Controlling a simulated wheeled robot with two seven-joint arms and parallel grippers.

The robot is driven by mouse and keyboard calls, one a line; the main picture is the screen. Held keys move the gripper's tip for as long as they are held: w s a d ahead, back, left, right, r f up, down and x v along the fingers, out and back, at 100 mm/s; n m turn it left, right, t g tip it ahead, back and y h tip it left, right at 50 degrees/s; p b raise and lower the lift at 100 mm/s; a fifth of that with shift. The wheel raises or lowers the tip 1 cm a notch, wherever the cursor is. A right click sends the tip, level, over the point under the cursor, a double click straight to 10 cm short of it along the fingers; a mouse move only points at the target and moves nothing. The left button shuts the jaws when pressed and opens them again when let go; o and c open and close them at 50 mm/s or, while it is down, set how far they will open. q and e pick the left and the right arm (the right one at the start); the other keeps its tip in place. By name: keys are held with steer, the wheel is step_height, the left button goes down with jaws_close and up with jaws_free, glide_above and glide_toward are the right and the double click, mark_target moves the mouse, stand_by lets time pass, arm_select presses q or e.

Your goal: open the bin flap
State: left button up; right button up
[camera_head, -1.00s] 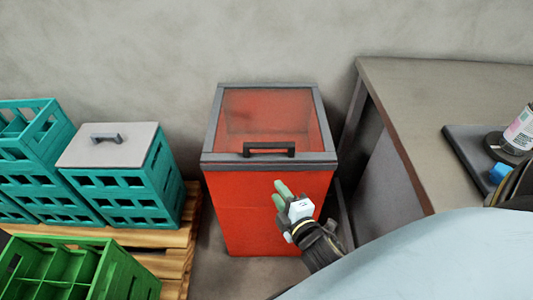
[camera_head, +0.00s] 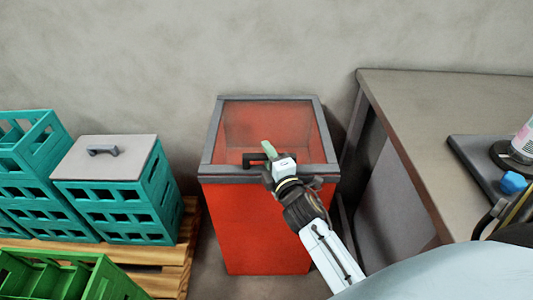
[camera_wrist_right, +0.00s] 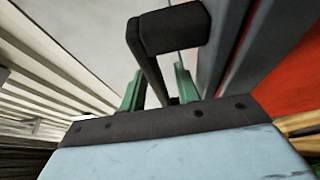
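The red bin (camera_head: 255,235) stands against the wall. Its flap, a see-through panel in a grey frame (camera_head: 212,135), lies shut on top. The dark flap handle (camera_head: 250,158) is at the front edge, partly hidden by my right gripper (camera_head: 268,150). In the right wrist view, the handle (camera_wrist_right: 170,30) reaches between the two green fingertips of the right gripper (camera_wrist_right: 160,85). The fingers are apart, with the handle bar between them; I cannot tell whether they touch it. My left gripper is not in view.
Teal crates (camera_head: 125,210), one with a grey lid (camera_head: 105,160), stand on a wooden pallet (camera_head: 170,255) at the left. A green crate (camera_head: 70,275) is in front. A table (camera_head: 425,110) with a dark tray (camera_head: 470,155) stands close on the right.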

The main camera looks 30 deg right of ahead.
steer(key=shift+w+d, duration=0.1)
steer(key=shift+w, duration=0.55)
jaws_close()
